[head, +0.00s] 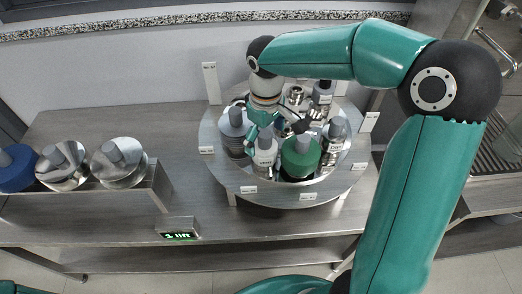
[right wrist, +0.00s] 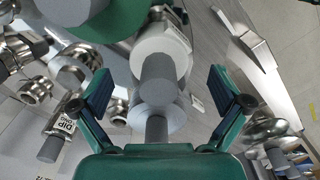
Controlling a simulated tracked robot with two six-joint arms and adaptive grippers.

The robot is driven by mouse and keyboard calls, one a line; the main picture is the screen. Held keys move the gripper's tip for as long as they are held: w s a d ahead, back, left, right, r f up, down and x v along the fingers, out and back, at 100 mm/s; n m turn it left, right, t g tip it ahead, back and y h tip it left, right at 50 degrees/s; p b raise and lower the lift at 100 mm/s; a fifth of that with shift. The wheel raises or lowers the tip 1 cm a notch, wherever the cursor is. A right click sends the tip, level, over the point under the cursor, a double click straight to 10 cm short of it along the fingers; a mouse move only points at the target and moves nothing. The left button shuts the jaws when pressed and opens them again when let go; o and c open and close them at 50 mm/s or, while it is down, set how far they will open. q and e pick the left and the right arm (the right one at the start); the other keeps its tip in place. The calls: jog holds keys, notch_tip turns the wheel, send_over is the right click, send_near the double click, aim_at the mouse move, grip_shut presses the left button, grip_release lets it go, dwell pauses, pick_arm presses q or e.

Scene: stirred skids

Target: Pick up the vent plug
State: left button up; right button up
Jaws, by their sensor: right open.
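Several grey-handled parts stand on a round metal turntable (head: 350,183) in the head view. No label that I can read marks one as the vent plug. A white part with a grey handle (head: 264,158) stands near the front, beside a green part (head: 301,160). My right gripper (head: 272,130) is over this group. In the right wrist view my right gripper (right wrist: 160,92) is open, with the white part (right wrist: 163,43) and its grey handle between and beyond the fingers. A green part (right wrist: 115,20) is at the top left. My left gripper is not in view.
Other grey-handled parts (head: 235,122) crowd the turntable close to my right gripper. A raised shelf at left holds a blue part (head: 15,172) and two metal discs (head: 120,165). A small display (head: 178,235) sits at the bench front. The bench between shelf and turntable is clear.

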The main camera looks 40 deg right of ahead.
jog(key=f, duration=0.3)
jog(key=shift+w+f, duration=0.2)
jog(key=shift+f, duration=0.15)
jog(key=shift+d, duration=0.1)
jog(key=c, duration=1.4)
jog(key=shift+r, duration=0.1)
notch_tip(320, 180, up, 20)
jog(key=p, duration=0.1)
jog(key=shift+p, duration=0.35)
